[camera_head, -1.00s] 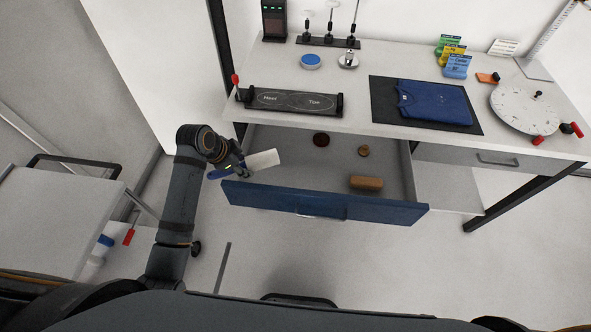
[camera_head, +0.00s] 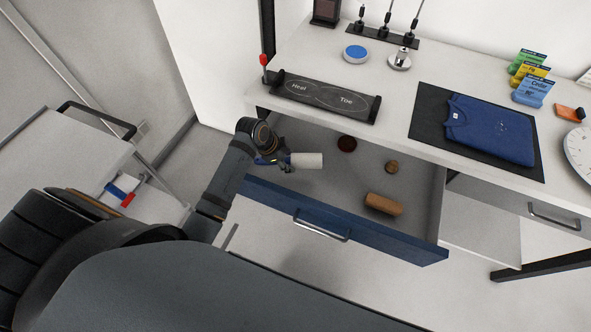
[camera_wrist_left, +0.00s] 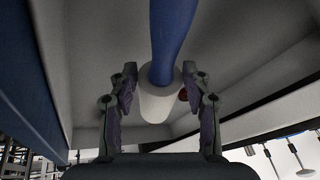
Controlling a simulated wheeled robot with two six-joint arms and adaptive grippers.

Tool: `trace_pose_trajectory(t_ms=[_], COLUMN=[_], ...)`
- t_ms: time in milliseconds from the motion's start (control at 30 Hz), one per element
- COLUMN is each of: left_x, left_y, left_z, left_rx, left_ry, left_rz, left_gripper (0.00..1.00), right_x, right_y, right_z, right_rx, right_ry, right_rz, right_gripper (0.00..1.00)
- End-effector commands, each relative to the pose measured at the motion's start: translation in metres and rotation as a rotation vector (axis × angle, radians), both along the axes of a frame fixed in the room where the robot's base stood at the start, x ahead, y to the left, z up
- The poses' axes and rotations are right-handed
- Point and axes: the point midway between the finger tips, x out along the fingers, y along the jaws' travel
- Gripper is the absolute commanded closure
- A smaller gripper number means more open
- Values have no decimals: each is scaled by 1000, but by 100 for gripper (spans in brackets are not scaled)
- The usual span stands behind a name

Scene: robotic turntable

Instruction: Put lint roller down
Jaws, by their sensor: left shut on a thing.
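The lint roller has a white cylinder (camera_head: 306,160) and a blue handle (camera_wrist_left: 170,40). My left gripper (camera_head: 275,158) is shut on it. In the left wrist view, the two fingers of this gripper (camera_wrist_left: 160,82) stand on either side of the roller. The roller is over the left part of the open drawer, whose blue front (camera_head: 345,222) faces me. I cannot tell whether the roller touches the drawer floor. My right gripper is not in view.
The drawer holds a dark red round item (camera_head: 347,143), a small brown round item (camera_head: 391,167) and a wooden block (camera_head: 383,204). The desk (camera_head: 400,130) overhangs its back. Free floor shows in the drawer's middle. A wheeled cart (camera_head: 60,150) stands at left.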

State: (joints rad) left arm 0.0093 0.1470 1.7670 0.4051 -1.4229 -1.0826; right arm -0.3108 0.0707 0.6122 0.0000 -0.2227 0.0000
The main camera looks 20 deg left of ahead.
Motion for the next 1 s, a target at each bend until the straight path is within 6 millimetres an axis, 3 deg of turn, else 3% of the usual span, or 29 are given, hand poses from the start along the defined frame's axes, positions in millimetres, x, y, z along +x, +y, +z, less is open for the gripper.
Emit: trace_pose_trajectory(t_ms=[200,500,867,900,1000], left_x=[0,0,0,0,0], left_y=[0,0,0,0,0], left_z=[-20,-55,-61,-60,-60], left_rx=[0,0,0,0,0], left_ry=[-1,0,-1,-1,-1], left_rz=[0,1,0,0,0], left_gripper=[86,86,86,48,34], right_x=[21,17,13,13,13], right_y=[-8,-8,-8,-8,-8], right_z=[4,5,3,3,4], right_rx=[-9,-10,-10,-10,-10], right_ry=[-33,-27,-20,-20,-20], right_rz=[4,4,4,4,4], right_gripper=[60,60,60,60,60])
